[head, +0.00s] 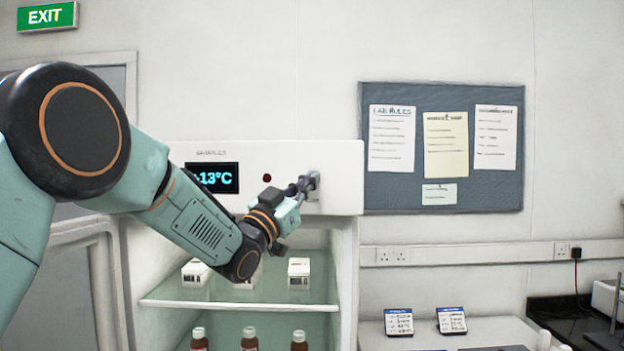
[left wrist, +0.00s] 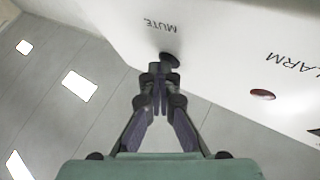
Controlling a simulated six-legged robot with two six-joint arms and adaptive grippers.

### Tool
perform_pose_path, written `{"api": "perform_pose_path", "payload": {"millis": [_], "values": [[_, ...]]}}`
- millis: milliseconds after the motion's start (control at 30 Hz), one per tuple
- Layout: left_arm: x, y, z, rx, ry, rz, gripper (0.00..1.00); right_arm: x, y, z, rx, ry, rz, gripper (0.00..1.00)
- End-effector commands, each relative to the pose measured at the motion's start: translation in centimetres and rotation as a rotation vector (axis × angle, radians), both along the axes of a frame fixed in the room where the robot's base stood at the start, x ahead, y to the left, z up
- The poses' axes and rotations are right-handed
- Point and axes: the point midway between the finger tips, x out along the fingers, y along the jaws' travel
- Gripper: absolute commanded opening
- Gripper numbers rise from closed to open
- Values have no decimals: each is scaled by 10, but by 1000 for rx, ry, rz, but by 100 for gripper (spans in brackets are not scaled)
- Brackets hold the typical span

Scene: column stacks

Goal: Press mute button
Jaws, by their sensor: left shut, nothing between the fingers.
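The mute button (left wrist: 170,60) is a dark round knob under the word MUTE on the white panel in the left wrist view. My left gripper (left wrist: 159,78) is shut and empty, with its fingertips right at the button's near edge. I cannot tell whether they touch it. In the head view my left gripper (head: 303,186) reaches the right part of the fridge's white top panel (head: 345,160), and it hides most of the button area. My right gripper is not in view.
A red alarm light (head: 267,178) and a display (head: 212,177) reading -13°C sit left on the panel. Below, the open fridge has glass shelves (head: 240,305) with boxes and brown bottles. A notice board (head: 442,190) hangs to the right.

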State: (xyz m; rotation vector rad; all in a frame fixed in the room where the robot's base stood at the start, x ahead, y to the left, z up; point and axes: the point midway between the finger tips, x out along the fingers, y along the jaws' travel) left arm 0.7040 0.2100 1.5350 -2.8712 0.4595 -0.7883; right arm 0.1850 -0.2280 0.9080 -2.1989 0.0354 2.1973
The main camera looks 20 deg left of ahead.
Motion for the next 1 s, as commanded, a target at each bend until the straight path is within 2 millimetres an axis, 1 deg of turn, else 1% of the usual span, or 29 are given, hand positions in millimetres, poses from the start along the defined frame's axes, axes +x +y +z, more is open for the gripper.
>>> {"api": "perform_pose_path", "payload": {"millis": [400, 733, 1000], "values": [[-15, -5, -2, 0, 0, 0, 0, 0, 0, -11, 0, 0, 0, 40], [-17, -5, -1, 0, 0, 0, 0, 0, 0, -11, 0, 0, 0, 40], [-38, -11, -2, 0, -1, 0, 0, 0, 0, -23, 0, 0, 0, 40]]}}
